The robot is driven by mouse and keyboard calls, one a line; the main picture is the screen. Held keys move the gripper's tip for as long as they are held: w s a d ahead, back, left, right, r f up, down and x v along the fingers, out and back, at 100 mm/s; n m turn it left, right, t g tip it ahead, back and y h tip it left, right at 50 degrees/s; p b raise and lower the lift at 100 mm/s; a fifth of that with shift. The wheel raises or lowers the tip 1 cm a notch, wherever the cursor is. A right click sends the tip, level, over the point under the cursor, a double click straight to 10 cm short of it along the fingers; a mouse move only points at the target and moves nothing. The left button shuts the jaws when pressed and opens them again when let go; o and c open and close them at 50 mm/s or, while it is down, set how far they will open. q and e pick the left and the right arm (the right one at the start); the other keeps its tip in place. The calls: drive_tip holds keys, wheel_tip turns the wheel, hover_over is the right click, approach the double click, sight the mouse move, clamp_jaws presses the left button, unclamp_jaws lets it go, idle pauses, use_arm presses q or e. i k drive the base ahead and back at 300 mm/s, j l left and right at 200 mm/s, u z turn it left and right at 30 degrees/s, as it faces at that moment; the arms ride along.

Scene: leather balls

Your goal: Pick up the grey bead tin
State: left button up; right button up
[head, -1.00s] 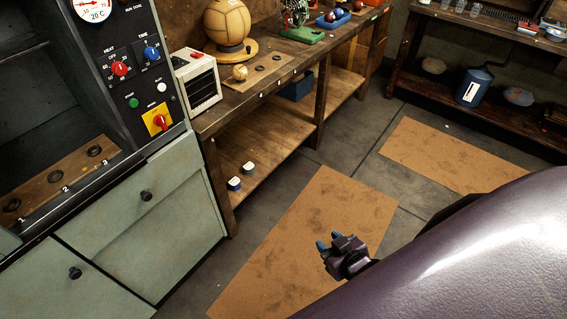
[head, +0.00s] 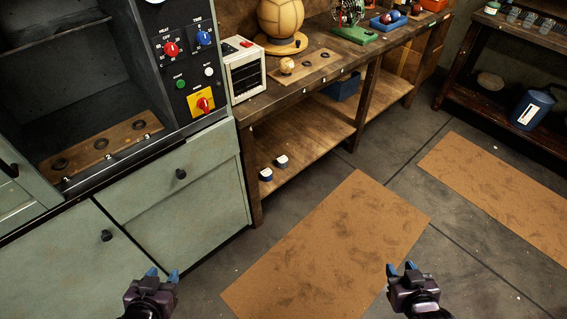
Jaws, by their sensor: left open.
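I cannot make out a tin that is clearly grey. Two small tins with pale tops and dark blue sides, the nearer tin (head: 266,174) and the farther tin (head: 282,161), stand on the lower shelf of the wooden bench, near its left end. I cannot tell whether either is the bead tin. My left gripper (head: 162,274) is open and empty at the bottom, in front of the green cabinet. My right gripper (head: 400,268) is at the bottom right, over the floor near the brown mat, with its fingertips apart and nothing between them. Both are well away from the tins.
The wooden bench (head: 312,100) carries a small white heater (head: 243,72), a ball on a stand (head: 283,18) and a slotted board. A green cabinet (head: 185,190) with an oven stands at left. Brown mats (head: 330,245) lie on open floor. Another bench holds a blue canister (head: 532,110).

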sight(282, 161)
drive_tip(key=i+l+u, duration=0.2)
drive_tip(key=i+l, duration=0.8)
drive_tip(key=i, duration=0.15)
drive_tip(key=i+u, duration=0.2)
drive_tip(key=u, duration=1.1)
drive_tip(key=i+l+u, duration=0.1)
drive_tip(key=i, duration=0.25)
